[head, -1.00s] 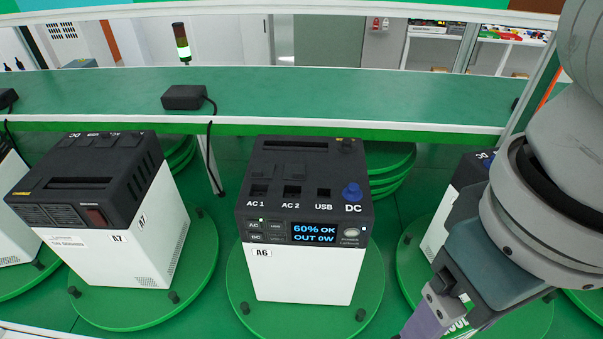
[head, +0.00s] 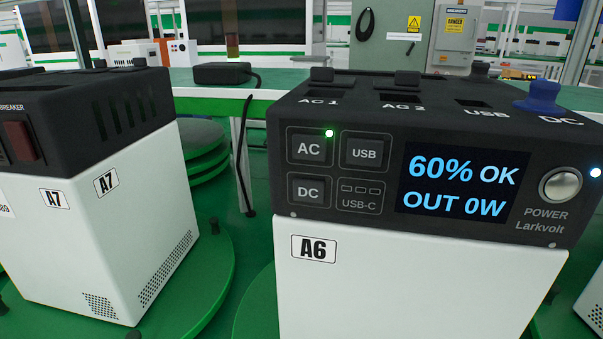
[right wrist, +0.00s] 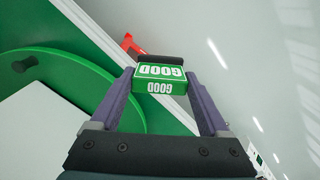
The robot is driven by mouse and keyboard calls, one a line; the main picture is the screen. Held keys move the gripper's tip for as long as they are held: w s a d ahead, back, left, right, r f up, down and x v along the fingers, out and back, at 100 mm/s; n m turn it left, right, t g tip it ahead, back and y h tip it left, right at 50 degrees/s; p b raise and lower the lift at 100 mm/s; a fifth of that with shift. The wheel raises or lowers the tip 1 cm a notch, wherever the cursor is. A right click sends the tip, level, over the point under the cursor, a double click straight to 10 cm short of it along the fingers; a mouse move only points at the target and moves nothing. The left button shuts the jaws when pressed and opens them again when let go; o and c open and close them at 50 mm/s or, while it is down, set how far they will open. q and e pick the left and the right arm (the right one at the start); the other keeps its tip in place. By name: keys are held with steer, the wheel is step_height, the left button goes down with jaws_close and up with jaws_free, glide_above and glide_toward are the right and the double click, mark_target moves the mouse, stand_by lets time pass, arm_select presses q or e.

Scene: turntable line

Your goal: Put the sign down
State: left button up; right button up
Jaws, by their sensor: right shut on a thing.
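The sign (right wrist: 161,87) is a small green and white block reading GOOD, upside down in the right wrist view. My right gripper (right wrist: 160,72) is shut on it, with one purple finger on each side. The sign appears held clear of the green turntable and the pale floor. Neither gripper nor the sign shows in the head view. Power unit A6 (head: 410,285) fills the right of that view; its display reads 60% OK, OUT 0W.
Unit A7 (head: 92,235) stands left of A6 on a green turntable (head: 190,290). A black adapter (head: 221,73) with a hanging cable lies on the green shelf behind. In the right wrist view, a red object (right wrist: 131,45) is partly hidden behind the sign, and a turntable (right wrist: 95,77) is at left.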

steer(key=shift+a+f, duration=0.25)
steer(key=shift+f, duration=0.65)
steer(key=shift+w+f+b, duration=0.1)
steer(key=shift+w+b, duration=0.2)
steer(key=shift+w, duration=0.05)
steer(key=w+d, duration=0.1)
steer(key=w, duration=0.4)
steer(key=w+d+b, duration=0.1)
steer(key=w+d, duration=0.1)
steer(key=w, duration=0.3)
steer(key=w+d, duration=0.1)
steer(key=w, duration=0.5)
steer(key=shift+d+b, duration=0.3)
steer(key=shift+w+d, duration=0.15)
steer(key=shift+w, duration=0.3)
step_height(320, 180, down, 3)
steer(key=shift+s+r+b, duration=0.1)
steer(key=shift+r+b, duration=0.05)
steer(key=shift+b, duration=0.4)
arm_select(q)
steer(key=x, duration=0.2)
steer(key=s+x, duration=0.1)
steer(key=x, duration=0.1)
steer(key=shift+w+f, duration=0.1)
steer(key=shift+f, duration=0.25)
arm_select(e)
steer(key=shift+f, duration=0.25)
steer(key=shift+f, duration=0.15)
